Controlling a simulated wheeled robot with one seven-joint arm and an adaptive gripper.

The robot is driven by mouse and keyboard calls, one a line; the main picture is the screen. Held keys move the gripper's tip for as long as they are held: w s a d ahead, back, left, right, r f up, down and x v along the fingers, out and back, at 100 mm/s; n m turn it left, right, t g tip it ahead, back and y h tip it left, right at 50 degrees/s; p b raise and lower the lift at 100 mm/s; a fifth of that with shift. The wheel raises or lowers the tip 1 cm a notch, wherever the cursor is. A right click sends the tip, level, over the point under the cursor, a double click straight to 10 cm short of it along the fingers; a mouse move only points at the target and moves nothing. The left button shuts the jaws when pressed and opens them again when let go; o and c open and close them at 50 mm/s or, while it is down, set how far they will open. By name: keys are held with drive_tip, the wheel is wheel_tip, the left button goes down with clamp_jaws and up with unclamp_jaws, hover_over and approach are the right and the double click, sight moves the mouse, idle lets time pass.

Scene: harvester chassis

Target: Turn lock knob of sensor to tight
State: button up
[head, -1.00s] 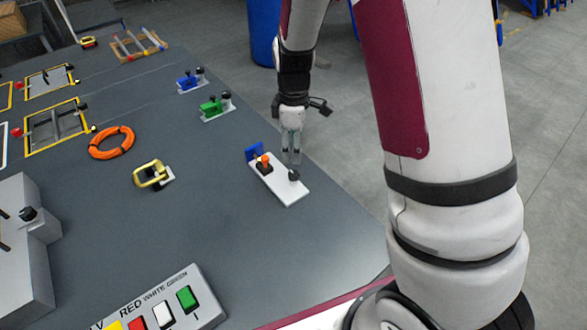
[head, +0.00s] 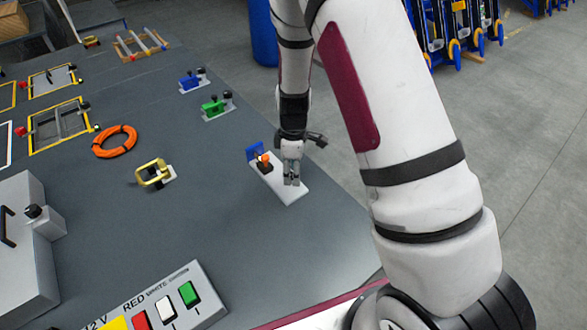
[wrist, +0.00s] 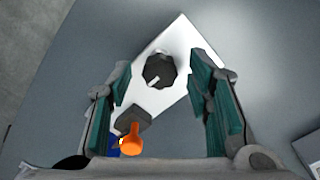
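The sensor board is a white plate (head: 291,192) near the right edge of the grey table. It carries a blue block (head: 254,151) and an orange-topped part (head: 263,158) at its far left end. A black knob (wrist: 159,71) with a white mark sits on the plate in the wrist view; in the head view my gripper hides it. My gripper (head: 291,180) points down over the knob's end of the plate. In the wrist view its teal-padded fingers (wrist: 165,95) are spread wide, with the knob between and ahead of them, not touched. The orange part (wrist: 132,140) shows near the bottom.
A green block (head: 214,106) and a blue block (head: 192,82) with black knobs stand farther back. A yellow handle (head: 153,173), an orange ring (head: 115,142) and a button box (head: 180,305) lie to the left and front. The table between them is clear.

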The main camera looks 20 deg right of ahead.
clamp_jaws()
drive_tip(key=shift+m, duration=0.3)
drive_tip(key=m, duration=0.4)
drive_tip(key=shift+m, duration=0.3)
drive_tip(key=m, duration=0.5)
drive_tip(key=shift+b, duration=0.3)
drive_tip(key=m, duration=0.6)
drive_tip(key=shift+m, duration=0.4)
drive_tip(key=m, duration=0.3)
drive_tip(key=shift+m, duration=1.9)
